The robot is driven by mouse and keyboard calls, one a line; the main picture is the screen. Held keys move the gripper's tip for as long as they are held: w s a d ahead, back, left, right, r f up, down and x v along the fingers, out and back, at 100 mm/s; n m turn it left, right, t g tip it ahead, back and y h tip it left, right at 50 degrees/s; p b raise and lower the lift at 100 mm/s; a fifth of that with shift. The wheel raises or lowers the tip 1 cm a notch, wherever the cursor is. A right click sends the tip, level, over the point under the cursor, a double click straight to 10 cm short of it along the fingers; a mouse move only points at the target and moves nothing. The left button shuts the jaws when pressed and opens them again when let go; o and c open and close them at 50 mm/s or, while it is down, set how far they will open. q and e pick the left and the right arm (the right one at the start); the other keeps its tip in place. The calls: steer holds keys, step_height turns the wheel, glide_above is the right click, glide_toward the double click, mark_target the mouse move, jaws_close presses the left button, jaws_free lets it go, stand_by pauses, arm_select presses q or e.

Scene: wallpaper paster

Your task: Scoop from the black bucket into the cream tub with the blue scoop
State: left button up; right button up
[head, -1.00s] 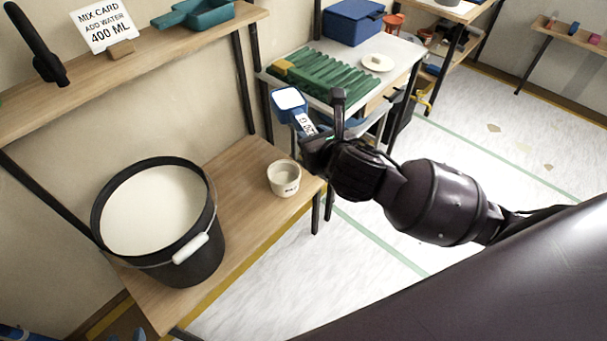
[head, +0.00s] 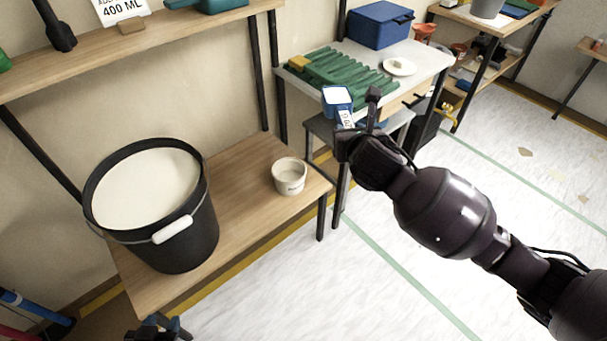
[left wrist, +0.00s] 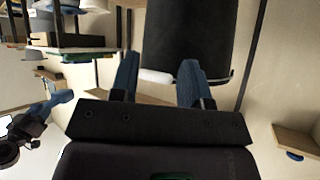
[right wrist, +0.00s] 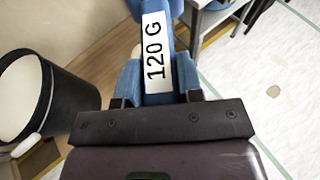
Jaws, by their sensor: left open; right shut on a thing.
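The black bucket (head: 190,235) stands on the lower wooden shelf, full of white material (head: 145,188), with a white grip on its bail. The small cream tub (head: 290,178) stands upright to its right, pale inside. My right gripper (head: 345,140) is shut on the blue scoop (head: 338,98), which is labelled 120 G in the right wrist view (right wrist: 155,50). The scoop's bowl looks white inside and is held beyond the tub, to its right. My left gripper (head: 158,328) is open, low in front of the bucket; in the left wrist view its fingers (left wrist: 160,85) point at the bucket (left wrist: 188,35).
An upper shelf (head: 130,48) over the bucket holds a card and a teal scoop. A grey table (head: 425,62) at the back carries a green ribbed tray (head: 340,72) and a blue box (head: 380,22).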

arm_select(q)
step_height(320, 180, down, 11)
steer(key=w+m+t+b, duration=0.1)
steer(key=t+b, duration=0.1)
steer(key=b, duration=2.1)
steer(key=shift+w+d+h, duration=0.2)
steer(key=shift+d+h, duration=0.2)
steer(key=shift+d, duration=0.05)
arm_select(e)
steer(key=w+a+f+m+y, duration=0.2)
steer(key=f+m, duration=0.4)
steer(key=f, duration=0.4)
steer(key=w+a+f+m+t+y, duration=0.1)
steer(key=w+a+f+m+y, duration=0.2)
steer(key=f, duration=0.8)
steer(key=w+a+f+m+t+y, duration=0.1)
steer(key=w+a+f+m+y, duration=0.2)
steer(key=w+f+m, duration=0.6)
steer(key=shift+w+a+f+m+y, duration=0.2)
steer(key=shift+f+m+y, duration=0.4)
steer(key=shift+f+y, duration=0.45)
